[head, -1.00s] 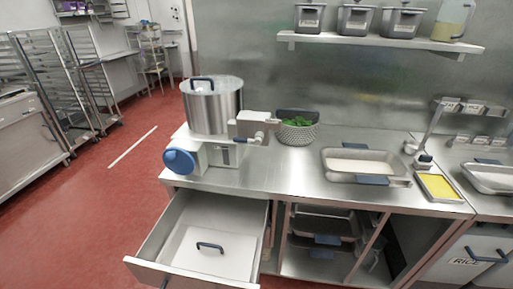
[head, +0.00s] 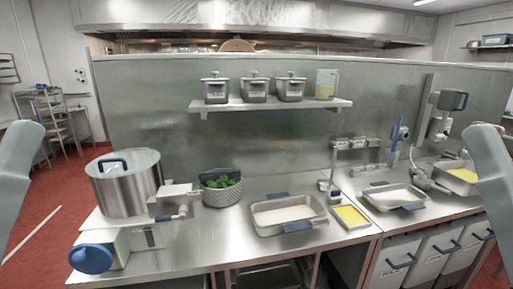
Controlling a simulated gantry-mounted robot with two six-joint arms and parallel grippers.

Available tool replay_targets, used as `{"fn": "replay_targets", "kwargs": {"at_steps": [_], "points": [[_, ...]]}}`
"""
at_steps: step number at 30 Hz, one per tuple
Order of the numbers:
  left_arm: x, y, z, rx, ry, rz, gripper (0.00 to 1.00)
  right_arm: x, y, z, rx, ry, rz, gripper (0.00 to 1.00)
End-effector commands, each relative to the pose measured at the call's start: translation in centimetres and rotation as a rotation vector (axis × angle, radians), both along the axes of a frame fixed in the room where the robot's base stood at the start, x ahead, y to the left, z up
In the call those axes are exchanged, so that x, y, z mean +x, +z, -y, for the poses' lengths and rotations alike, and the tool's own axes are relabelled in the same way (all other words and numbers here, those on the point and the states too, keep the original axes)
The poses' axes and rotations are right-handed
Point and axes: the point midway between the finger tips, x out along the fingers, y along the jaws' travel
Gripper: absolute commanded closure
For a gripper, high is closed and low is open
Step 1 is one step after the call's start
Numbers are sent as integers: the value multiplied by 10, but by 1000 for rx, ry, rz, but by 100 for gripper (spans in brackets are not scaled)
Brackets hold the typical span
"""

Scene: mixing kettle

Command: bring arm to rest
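My two arms show as pale grey links, one at the left edge and one at the right edge of the head view. Neither gripper is in the picture; their fingers are out of frame. The mixing kettle (head: 126,190), a steel pot with a lid and a dark blue handle, stands on its white base with a blue knob (head: 91,259) at the left end of the steel counter. Neither visible arm link appears to touch anything.
A perforated bowl of green leaves (head: 222,189) sits beside the kettle. A steel pan with pale contents (head: 286,231), a yellow tray (head: 350,217) and another pan (head: 393,211) lie on the counter. A wall shelf (head: 270,106) holds lidded containers. White bins (head: 398,262) stand below right.

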Motion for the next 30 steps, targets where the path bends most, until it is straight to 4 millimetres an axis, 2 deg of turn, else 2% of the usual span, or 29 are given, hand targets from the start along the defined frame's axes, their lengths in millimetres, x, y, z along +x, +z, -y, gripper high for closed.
{"fn": "replay_targets", "kwargs": {"at_steps": [3, 8, 11, 21, 24, 27, 30], "points": [[3, 42, 1, 31, 28, -10, 53, 0, 44, 0, 0, 0, -1, 50], [3, 96, 1, 30, 25, -10, 53, 0, 99, 0, 0, 0, 1, 50], [3, 140, 1, 29, 24, -10, 53, 0, 143, 0, 0, 0, 0, 50], [3, 310, 1, 29, 22, -10, 53, 0, 313, 0, 0, 0, 0, 50], [3, 349, 1, 29, 22, -11, 53, 0, 352, 0, 0, 0, 0, 50], [3, 372, 1, 29, 22, -11, 53, 0, 375, 0, 0, 0, 0, 50], [3, 380, 1, 29, 22, -11, 53, 0, 383, 0, 0, 0, 0, 50]]}}
